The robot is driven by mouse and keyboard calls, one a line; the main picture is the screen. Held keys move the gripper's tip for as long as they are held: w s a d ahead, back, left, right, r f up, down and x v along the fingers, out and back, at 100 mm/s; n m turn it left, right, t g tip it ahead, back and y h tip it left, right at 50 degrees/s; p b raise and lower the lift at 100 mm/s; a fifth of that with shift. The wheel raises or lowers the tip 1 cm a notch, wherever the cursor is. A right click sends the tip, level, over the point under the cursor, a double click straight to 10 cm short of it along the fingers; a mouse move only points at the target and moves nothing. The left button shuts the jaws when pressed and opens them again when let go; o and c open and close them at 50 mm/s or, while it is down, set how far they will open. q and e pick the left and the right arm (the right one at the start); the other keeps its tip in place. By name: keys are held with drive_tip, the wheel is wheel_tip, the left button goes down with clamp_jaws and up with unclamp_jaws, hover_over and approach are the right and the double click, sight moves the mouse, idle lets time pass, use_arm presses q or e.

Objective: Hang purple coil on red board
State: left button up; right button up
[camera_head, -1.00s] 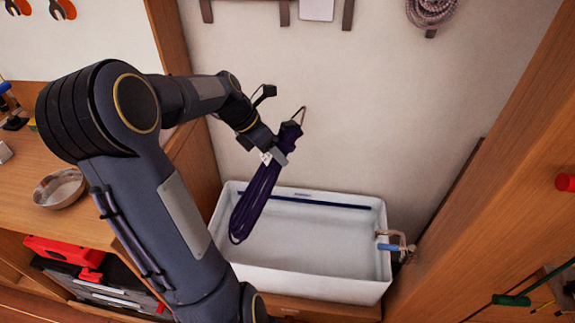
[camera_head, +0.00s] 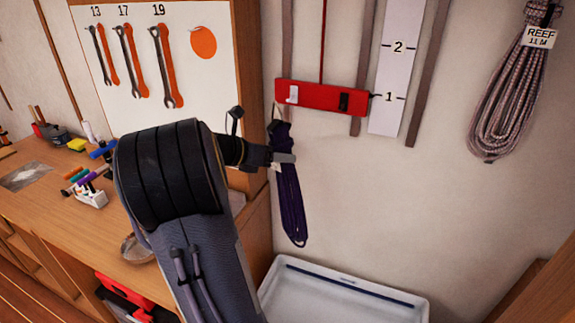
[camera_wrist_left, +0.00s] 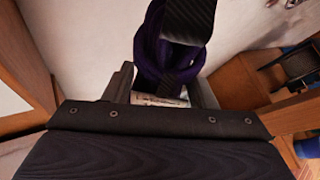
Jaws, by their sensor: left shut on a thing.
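The purple coil (camera_head: 291,200) hangs down from my left gripper (camera_head: 283,158), in front of the pale wall. My left gripper is shut on the coil near its top. The coil also shows in the left wrist view (camera_wrist_left: 155,50), between the fingers (camera_wrist_left: 160,88), with a pale label at its near end. The red board (camera_head: 325,96) is fixed on the wall just above and to the right of the gripper, with a white and a black piece on its face. The coil's top loop is close below the board's left end; I cannot tell whether they touch. My right gripper is out of view.
A white basin (camera_head: 340,290) stands below the coil. A rope coil labelled REEF (camera_head: 505,100) hangs at the right. A numbered white strip (camera_head: 395,70) is beside the board. A wooden cabinet side (camera_head: 245,90) stands close left of the gripper. The wall between is clear.

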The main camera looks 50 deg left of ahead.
use_arm(q)
drive_tip(key=w+a+f, duration=0.1)
drive_tip(key=w+a, duration=0.4)
drive_tip(key=w, duration=0.3)
drive_tip(key=shift+f, duration=0.35)
idle(0.9)
idle(0.6)
drive_tip(key=o, duration=1.4)
drive_tip(key=shift+f, duration=0.1)
drive_tip(key=shift+o, duration=0.2)
drive_tip(key=shift+s, duration=0.1)
drive_tip(key=v, duration=0.7)
drive_tip(key=shift+s+r+b, duration=0.25)
drive_tip(key=shift+s+b, duration=0.05)
drive_tip(key=shift+b, duration=0.15)
